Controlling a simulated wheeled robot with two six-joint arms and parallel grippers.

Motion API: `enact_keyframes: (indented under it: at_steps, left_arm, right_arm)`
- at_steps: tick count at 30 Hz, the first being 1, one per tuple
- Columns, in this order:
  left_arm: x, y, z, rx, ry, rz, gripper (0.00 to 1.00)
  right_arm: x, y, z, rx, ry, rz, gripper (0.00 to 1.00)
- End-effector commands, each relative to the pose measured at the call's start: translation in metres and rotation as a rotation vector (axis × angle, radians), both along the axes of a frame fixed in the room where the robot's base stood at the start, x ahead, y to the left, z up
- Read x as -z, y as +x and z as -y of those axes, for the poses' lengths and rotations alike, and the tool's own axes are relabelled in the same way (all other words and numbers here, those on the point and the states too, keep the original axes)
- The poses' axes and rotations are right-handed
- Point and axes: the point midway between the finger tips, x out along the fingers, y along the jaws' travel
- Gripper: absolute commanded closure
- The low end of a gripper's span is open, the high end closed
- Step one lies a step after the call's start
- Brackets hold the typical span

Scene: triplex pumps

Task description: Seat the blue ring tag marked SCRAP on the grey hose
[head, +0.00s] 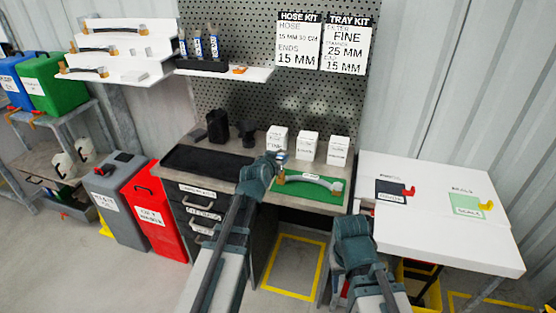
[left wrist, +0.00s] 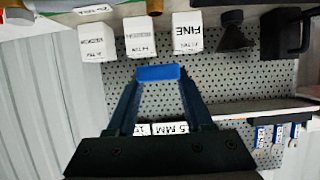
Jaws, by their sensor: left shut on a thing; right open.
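The grey hose (head: 315,180) lies on a green mat (head: 330,200) on the workbench, with a brass end at its left and a pale end at its right. My left gripper (head: 276,164) is above the left part of the mat, near the brass end. It is shut on the blue ring tag (head: 282,156), which shows as a blue band between the fingertips in the left wrist view (left wrist: 158,73). The tag's marking is not readable, and it is apart from the hose. My right gripper (head: 354,232) is open and empty in front of the bench.
Three white boxes (head: 307,146) stand behind the mat. A black tray (head: 207,164) lies to the left, with dark objects (head: 217,126) behind it. A white table (head: 440,215) at the right carries a black card (head: 390,191) and a green card (head: 466,205).

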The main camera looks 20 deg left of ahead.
Motion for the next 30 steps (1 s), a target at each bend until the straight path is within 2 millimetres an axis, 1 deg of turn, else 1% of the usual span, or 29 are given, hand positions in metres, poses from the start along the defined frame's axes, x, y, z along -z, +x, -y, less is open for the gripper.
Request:
enact_keyframes:
  at_steps: [6, 11, 17, 27, 30]
  left_arm:
    - [-0.001, 0.000, 0.000, 0.000, 0.000, 0.000, 1.00]
    - [0.005, 0.000, 0.000, 0.000, 0.000, 0.000, 1.00]
    - [0.018, 0.000, 0.000, 0.000, 0.000, 0.000, 1.00]
    - [0.049, 0.000, 0.000, 0.000, 0.000, 0.000, 1.00]
    - [0.055, 0.000, 0.000, 0.000, 0.000, 0.000, 1.00]
  right_arm:
    - [-0.001, 0.000, 0.000, 0.000, 0.000, 0.000, 0.50]
    - [0.005, 0.000, 0.000, 0.000, 0.000, 0.000, 0.50]
    - [0.018, 0.000, 0.000, 0.000, 0.000, 0.000, 0.50]
    - [0.049, 0.000, 0.000, 0.000, 0.000, 0.000, 0.50]
    - [0.055, 0.000, 0.000, 0.000, 0.000, 0.000, 0.50]
